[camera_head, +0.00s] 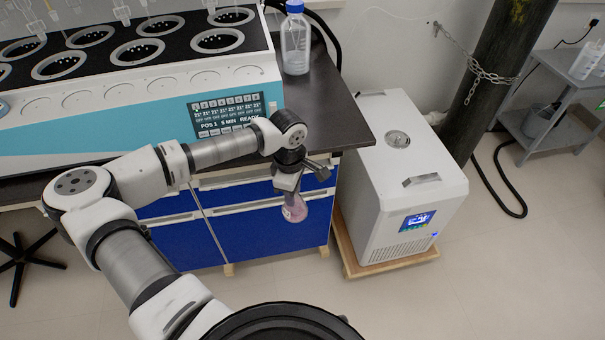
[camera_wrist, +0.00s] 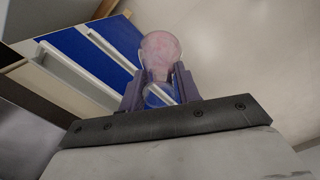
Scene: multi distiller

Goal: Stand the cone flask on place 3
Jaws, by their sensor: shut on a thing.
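The cone flask (camera_head: 295,208) is a small clear flask with pinkish contents. My gripper (camera_head: 288,186) is shut on its neck and holds it in the air in front of the blue drawers, its wide base hanging downward. In the wrist view the flask (camera_wrist: 160,52) shows between the two dark fingers (camera_wrist: 160,92), base pointing away from the camera. The multi distiller (camera_head: 130,75) stands on the dark bench at the upper left, with two rows of round wells and a lit panel (camera_head: 227,115). I cannot read place numbers on the wells.
A clear bottle with a blue cap (camera_head: 295,40) stands on the bench (camera_head: 335,100) right of the distiller. A white chiller unit (camera_head: 400,175) stands on the floor to the right. A chained dark cylinder (camera_head: 500,75) and grey cart (camera_head: 555,115) are farther right.

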